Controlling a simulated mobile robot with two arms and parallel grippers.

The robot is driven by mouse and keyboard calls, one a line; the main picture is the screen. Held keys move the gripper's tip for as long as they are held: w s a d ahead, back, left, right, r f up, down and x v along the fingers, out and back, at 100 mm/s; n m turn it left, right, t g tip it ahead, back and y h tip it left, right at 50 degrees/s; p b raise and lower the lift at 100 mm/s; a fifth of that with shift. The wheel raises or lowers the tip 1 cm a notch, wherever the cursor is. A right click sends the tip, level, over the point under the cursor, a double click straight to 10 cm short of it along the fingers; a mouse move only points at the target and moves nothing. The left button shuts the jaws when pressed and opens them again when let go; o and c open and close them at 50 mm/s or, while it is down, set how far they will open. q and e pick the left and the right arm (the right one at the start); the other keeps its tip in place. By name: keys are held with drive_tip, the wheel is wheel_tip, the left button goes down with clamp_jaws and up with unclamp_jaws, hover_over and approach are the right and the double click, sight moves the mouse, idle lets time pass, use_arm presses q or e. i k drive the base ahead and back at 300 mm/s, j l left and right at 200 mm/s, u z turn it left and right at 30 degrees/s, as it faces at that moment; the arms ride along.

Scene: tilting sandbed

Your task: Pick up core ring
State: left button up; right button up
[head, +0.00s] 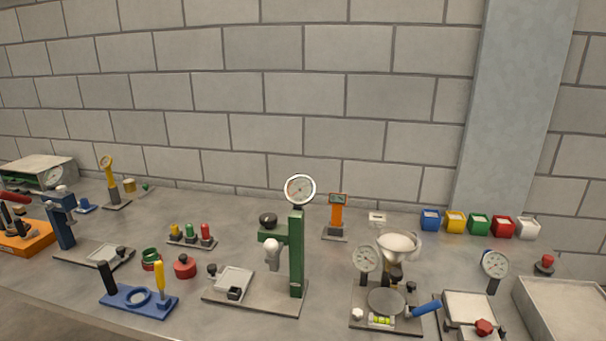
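A small green ring-shaped piece (151,259) stands on the grey table, left of centre, beside a red knobbed piece (184,267). A blue ring (138,296) lies flat on a blue plate (120,304) at the front, between a black upright handle (107,276) and a yellow upright handle (160,277). I cannot tell for sure which ring is the core ring. Neither of my grippers is in view.
A green stand with a dial gauge (300,190) rises right of the rings. A funnel stand (397,245) is further right. Several coloured bins (455,222) line the back right. A blue press (64,222) stands left. Bare table (235,215) shows toward the back.

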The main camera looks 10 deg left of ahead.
sight(151, 258)
drive_tip(key=u, duration=1.25)
drive_tip(key=i+j+z, duration=0.4)
drive_tip(key=j, duration=0.35)
drive_tip(key=i+j+z, duration=0.2)
drive_tip(key=j, duration=0.2)
